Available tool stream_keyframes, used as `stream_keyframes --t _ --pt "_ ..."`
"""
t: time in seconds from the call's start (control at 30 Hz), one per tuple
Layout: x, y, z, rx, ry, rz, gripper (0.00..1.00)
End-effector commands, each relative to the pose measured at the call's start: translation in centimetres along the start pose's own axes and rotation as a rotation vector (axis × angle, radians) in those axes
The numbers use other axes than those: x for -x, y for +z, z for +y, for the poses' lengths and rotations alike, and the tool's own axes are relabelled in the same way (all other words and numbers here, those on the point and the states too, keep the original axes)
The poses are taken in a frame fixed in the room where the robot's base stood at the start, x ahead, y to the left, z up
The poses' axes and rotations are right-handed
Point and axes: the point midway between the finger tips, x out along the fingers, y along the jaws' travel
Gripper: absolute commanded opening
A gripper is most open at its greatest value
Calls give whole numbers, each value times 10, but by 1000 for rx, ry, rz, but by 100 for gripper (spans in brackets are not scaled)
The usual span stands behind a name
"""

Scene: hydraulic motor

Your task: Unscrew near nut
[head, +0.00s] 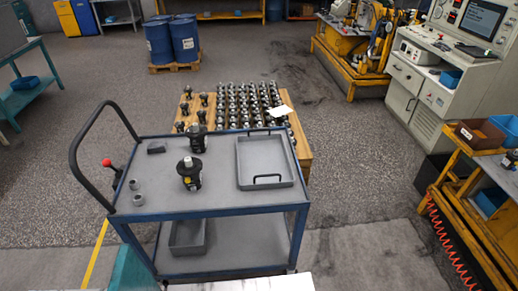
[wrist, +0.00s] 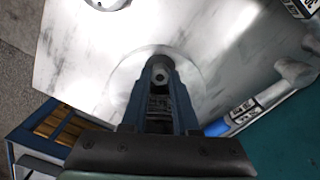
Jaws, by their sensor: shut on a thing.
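In the wrist view my gripper (wrist: 160,72) points down at a pale, worn metal surface (wrist: 85,55). Its blue-grey fingers are close together, shut on a small round grey piece with a dark centre (wrist: 160,76), which looks like the nut. The fingers hide most of it, and I cannot tell how far it is threaded on. A faint round outline surrounds the fingertips on the metal. My gripper does not show in the head view. There, two black hydraulic motors (head: 190,176) (head: 196,138) stand upright on the grey cart top (head: 222,198).
An empty grey tray (head: 265,162) and small grey cups (head: 138,200) are on the cart. Rows of motors stand on a wooden pallet (head: 304,150) behind. A blue-handled tool (wrist: 216,128) and a grey metal tool (wrist: 292,74) lie right of my gripper.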

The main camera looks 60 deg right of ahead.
Motion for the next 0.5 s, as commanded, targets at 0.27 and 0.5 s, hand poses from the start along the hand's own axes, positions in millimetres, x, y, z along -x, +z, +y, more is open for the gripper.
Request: stream_keyframes --t 0.27,0.5 --pt "2 0 0 313 0 0 0" --pt "1 0 0 461 0 1 0"
